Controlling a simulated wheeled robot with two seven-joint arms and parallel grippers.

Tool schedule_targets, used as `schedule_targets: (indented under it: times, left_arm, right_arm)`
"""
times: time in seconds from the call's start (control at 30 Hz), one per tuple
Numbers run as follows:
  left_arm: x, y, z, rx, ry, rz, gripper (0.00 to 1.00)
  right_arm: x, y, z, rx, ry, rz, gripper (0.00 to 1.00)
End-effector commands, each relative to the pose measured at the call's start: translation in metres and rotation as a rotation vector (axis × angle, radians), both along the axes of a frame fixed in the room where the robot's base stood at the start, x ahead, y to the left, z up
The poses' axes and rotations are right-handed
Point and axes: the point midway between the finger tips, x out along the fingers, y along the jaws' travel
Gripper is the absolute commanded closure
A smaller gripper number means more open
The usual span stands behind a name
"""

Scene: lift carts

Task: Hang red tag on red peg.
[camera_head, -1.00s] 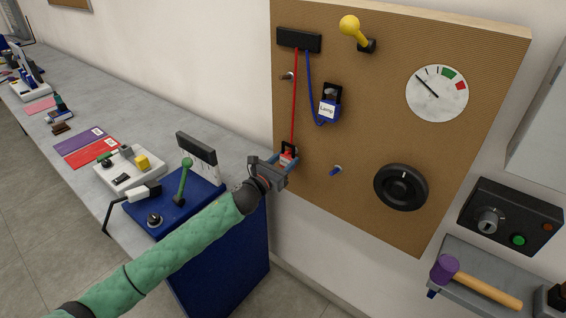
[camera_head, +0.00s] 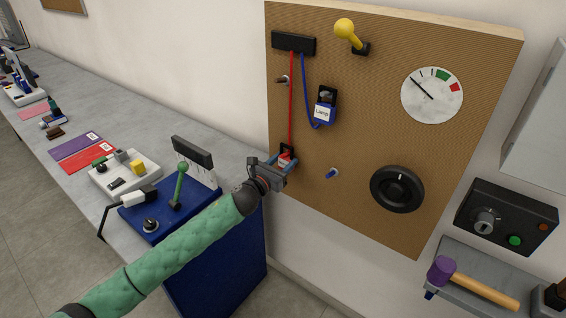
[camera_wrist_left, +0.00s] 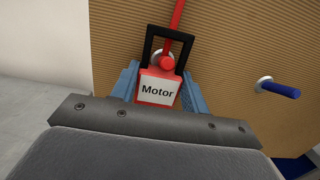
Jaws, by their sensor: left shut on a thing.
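The red tag (camera_head: 285,162), a red block with a white "Motor" label and a black loop, hangs by a red cord at the board's lower left. It shows large in the left wrist view (camera_wrist_left: 158,88). My left gripper (camera_head: 281,164) is shut on the tag, with blue fingers on both sides. Behind the tag's loop, a silver round base with a red part (camera_wrist_left: 167,62) shows at the board, likely the red peg. The cord and tag partly cover it. I cannot tell whether the loop is around it. My right gripper is not in view.
A blue peg (camera_head: 332,174) sticks out right of the tag. The blue "Lamp" tag (camera_head: 324,108) hangs on a blue cord above it. A black wheel (camera_head: 397,189) and a yellow lever (camera_head: 348,32) are on the board (camera_head: 450,130). A blue control box (camera_head: 205,208) stands left.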

Motion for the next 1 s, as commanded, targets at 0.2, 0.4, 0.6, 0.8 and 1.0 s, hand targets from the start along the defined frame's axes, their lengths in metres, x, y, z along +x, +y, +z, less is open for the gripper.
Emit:
schedule_targets:
  times: [0.2,0.4,0.6,0.8,1.0]
  left_arm:
    - [0.001,-0.001,0.001,-0.003,-0.006,-0.002,0.78]
    - [0.001,-0.002,-0.005,-0.002,-0.005,-0.001,0.78]
    - [0.001,-0.002,-0.012,-0.002,-0.002,-0.001,0.78]
    - [0.001,-0.002,-0.014,-0.001,-0.002,-0.001,0.78]
    - [0.001,-0.002,-0.014,-0.001,-0.002,-0.001,0.78]
  right_arm:
    - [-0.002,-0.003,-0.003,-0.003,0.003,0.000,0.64]
    - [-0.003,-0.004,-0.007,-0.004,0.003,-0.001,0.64]
    - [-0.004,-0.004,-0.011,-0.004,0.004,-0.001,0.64]
    - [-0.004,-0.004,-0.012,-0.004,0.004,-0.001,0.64]
    - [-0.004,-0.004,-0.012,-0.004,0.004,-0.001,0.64]
